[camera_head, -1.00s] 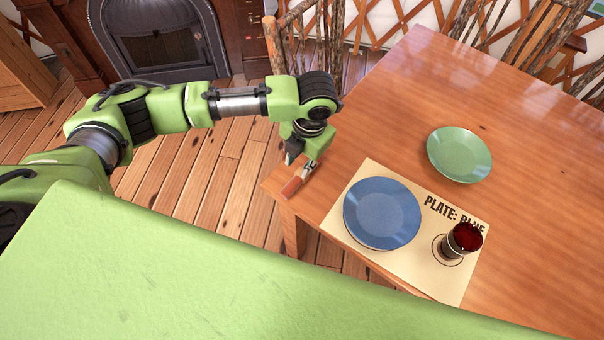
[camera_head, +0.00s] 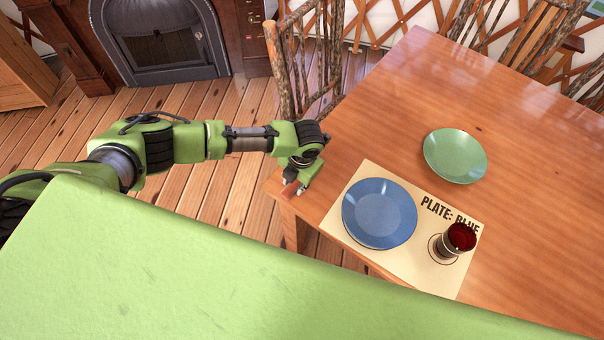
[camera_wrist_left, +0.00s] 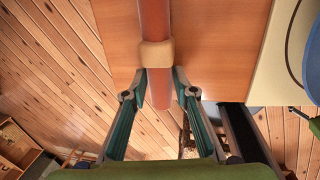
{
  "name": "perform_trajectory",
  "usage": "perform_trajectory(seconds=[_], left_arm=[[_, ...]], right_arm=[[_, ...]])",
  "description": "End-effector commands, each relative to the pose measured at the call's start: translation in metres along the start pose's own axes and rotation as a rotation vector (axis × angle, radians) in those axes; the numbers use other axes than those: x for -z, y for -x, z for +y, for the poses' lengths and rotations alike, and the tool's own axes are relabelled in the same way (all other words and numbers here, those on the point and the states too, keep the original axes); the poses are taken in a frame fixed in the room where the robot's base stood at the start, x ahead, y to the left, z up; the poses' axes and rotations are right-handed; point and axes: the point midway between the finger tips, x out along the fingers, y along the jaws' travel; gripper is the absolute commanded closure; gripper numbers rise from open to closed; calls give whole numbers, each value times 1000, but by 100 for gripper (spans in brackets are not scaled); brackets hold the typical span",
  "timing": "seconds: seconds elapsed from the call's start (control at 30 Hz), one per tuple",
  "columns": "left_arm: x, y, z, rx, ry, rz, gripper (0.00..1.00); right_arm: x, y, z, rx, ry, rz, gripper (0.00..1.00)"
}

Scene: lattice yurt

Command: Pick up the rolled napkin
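The rolled napkin (camera_wrist_left: 156,30) is a rust-red roll with a tan ring around it. In the left wrist view it lies on the table near its edge, its near end between the two fingers of my left gripper (camera_wrist_left: 161,88). The fingers are apart, one on each side of the roll, with a narrow gap beside it. In the head view my left gripper (camera_head: 297,189) is low over the table's near left corner and hides most of the napkin. My right gripper is not in view.
On the wooden table (camera_head: 430,90), a blue plate (camera_head: 380,213) and a glass of red drink (camera_head: 460,237) stand on a cream placemat (camera_head: 425,267) right of my gripper. A green plate (camera_head: 455,155) lies farther back. A branch chair (camera_head: 300,60) stands behind the corner.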

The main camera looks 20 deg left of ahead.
Motion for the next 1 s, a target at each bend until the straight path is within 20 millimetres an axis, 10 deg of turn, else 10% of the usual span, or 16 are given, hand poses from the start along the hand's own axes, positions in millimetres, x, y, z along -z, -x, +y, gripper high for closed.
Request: perform_trajectory(seconds=[0.2, 0.3, 1.0], left_arm=[[0, -1, 0, 0, -1, -1, 74], [0, -1, 0, 0, 0, -1, 97], [-2, 24, 4, 1, 1, -6, 100]], right_arm=[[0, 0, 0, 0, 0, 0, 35], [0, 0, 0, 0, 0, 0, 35], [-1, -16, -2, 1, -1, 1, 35]])
